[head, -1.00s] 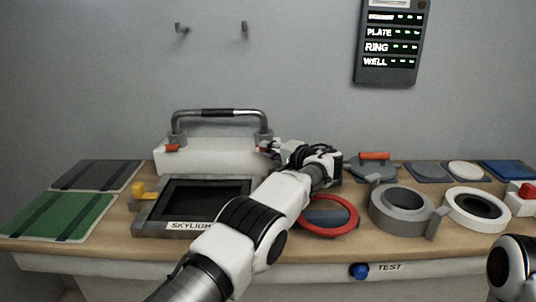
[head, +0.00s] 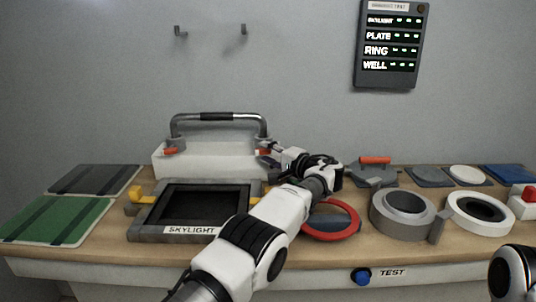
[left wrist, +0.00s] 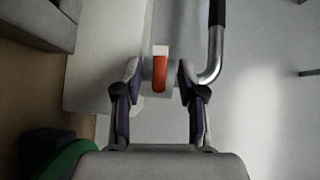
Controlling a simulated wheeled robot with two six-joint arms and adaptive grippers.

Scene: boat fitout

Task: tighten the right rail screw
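The grab rail (head: 220,116) has a metal bar with a black grip and stands on a white block (head: 205,158). The right rail screw, with a red handle, sits at the rail's right foot; it shows in the left wrist view (left wrist: 160,73), with the rail's bent tube beside it. My left gripper (left wrist: 159,70) is open, its two fingertips apart on either side of the red handle, with a visible gap. In the head view, my left gripper (head: 272,155) is just right of and below the rail's right foot. The left rail screw (head: 171,151) is also red. My right gripper is out of view.
A red ring (head: 352,229), grey ring (head: 378,222) and white ring (head: 455,221) lie to the right. Green and dark mats lie at left. A status panel (head: 391,85) hangs on the wall.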

